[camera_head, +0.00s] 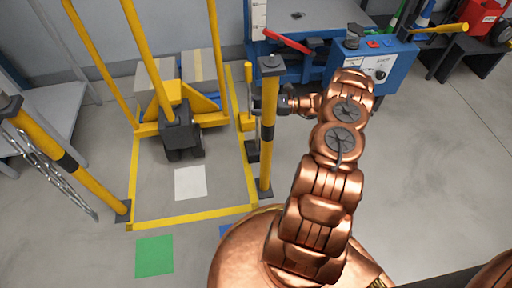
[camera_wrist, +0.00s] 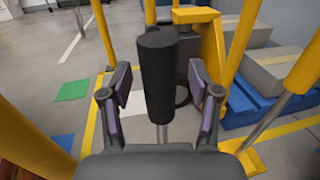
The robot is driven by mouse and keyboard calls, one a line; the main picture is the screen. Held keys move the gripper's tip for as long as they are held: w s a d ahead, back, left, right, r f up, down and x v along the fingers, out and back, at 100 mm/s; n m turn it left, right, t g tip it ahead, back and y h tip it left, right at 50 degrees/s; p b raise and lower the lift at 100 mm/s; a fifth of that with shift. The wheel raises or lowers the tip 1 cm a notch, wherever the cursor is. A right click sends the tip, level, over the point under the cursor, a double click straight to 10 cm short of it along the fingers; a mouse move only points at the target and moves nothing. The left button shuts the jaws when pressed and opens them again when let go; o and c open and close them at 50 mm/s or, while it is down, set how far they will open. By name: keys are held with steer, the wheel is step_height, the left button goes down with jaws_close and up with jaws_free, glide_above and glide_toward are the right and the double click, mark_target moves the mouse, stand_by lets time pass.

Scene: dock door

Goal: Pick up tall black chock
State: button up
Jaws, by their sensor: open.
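In the wrist view, a tall black cylinder (camera_wrist: 158,75), which looks like the tall black chock, stands upright between the fingers of my gripper (camera_wrist: 160,105). A thin grey rod shows below it. The two fingers are spread, one on each side, with visible gaps between their pads and the cylinder. In the head view, my gripper (camera_head: 262,104) reaches left to a yellow post with a black band, which partly hides it. I cannot make out the black cylinder clearly there.
The yellow post (camera_head: 266,150) is close to my gripper. A yellow and black pallet truck (camera_head: 180,130) with boxes stands inside a yellow floor outline (camera_head: 190,218). Another yellow post (camera_head: 60,150) stands left. Floor at right is clear.

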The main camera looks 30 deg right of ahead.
steer(key=shift+a, duration=0.1)
steer(key=shift+w, duration=0.1)
jaws_close()
stand_by(0.4)
